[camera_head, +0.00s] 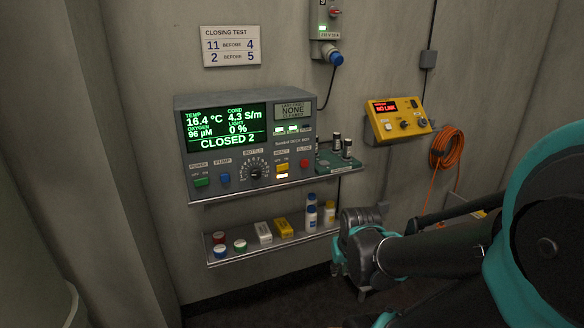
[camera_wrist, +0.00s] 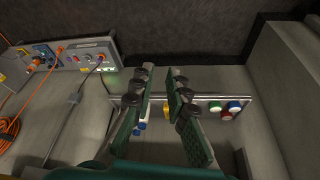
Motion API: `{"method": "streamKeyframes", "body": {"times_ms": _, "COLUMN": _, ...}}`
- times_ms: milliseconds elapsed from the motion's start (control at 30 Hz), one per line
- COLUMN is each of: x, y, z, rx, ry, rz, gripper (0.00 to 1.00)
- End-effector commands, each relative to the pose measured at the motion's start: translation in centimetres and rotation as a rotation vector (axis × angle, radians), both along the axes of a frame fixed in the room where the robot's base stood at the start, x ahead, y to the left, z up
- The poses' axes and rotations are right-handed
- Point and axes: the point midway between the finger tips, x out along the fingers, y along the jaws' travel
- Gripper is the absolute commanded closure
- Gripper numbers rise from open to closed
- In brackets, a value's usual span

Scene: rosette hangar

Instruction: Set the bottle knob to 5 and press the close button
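A grey control unit (camera_head: 232,140) stands on the upper wall shelf in the head view. The red button (camera_head: 304,163), apparently the close button, is to the knob's right, past a yellow button (camera_head: 282,168). My gripper (camera_head: 347,270) is low, right of the lower shelf and apart from the unit. In the wrist view my gripper (camera_wrist: 161,75) has its fingers apart with nothing held.
A sign (camera_head: 231,46) reads "11 before 4, 2 before 5". The lower shelf (camera_head: 275,246) holds jars, boxes and bottles. A green rack (camera_head: 338,162) with dark vials stands right of the unit. A yellow box (camera_head: 398,118) and orange cable (camera_head: 447,150) hang further right.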

Motion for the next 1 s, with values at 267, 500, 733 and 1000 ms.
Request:
{"method": "streamKeyframes", "body": {"times_ms": 267, "x": 11.2, "y": 5.4, "z": 10.3, "rx": -0.008, "ry": -0.006, "rz": 0.106, "gripper": 0.47}}
{"method": "streamKeyframes", "body": {"times_ms": 500, "x": 19.1, "y": 13.6, "z": 22.2, "rx": -0.016, "ry": -0.016, "rz": 0.215, "gripper": 0.47}}
{"method": "streamKeyframes", "body": {"times_ms": 733, "x": 21.9, "y": 20.0, "z": 30.8, "rx": -0.021, "ry": -0.023, "rz": 0.289, "gripper": 0.47}}
{"method": "streamKeyframes", "body": {"times_ms": 1000, "x": 22.5, "y": 21.9, "z": 32.9, "rx": -0.022, "ry": -0.026, "rz": 0.308, "gripper": 0.47}}
